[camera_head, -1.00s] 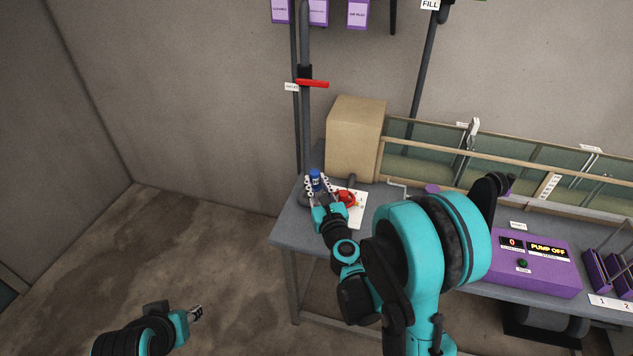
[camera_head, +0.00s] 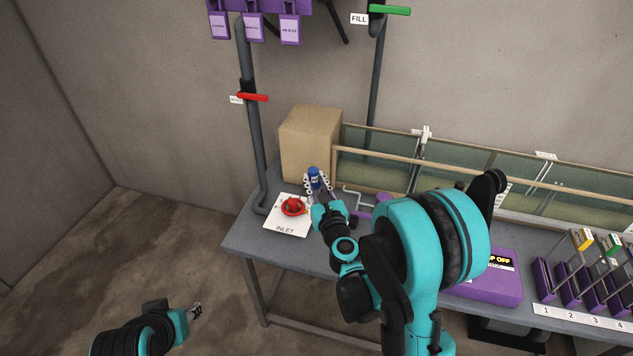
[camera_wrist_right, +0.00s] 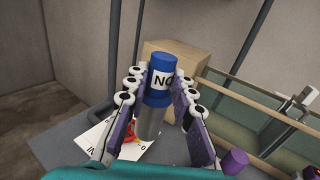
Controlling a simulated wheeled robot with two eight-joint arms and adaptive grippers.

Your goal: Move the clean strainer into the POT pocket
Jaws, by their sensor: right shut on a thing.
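My right gripper (camera_head: 317,186) is shut on an upright strainer with a blue top (camera_head: 314,175). I cannot make out a pocket marked POT. My left gripper (camera_head: 196,309) is low at the left, away from the table, too small to judge.
A red round part (camera_head: 293,206) sits on the white INLET card (camera_head: 285,229). The tan box (camera_head: 308,145) stands behind. A glass-sided channel (camera_head: 450,165) runs along the back. A purple pump box (camera_head: 490,283) and purple numbered slots (camera_head: 570,285) are at right. A pipe with a red handle (camera_head: 252,97) stands left.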

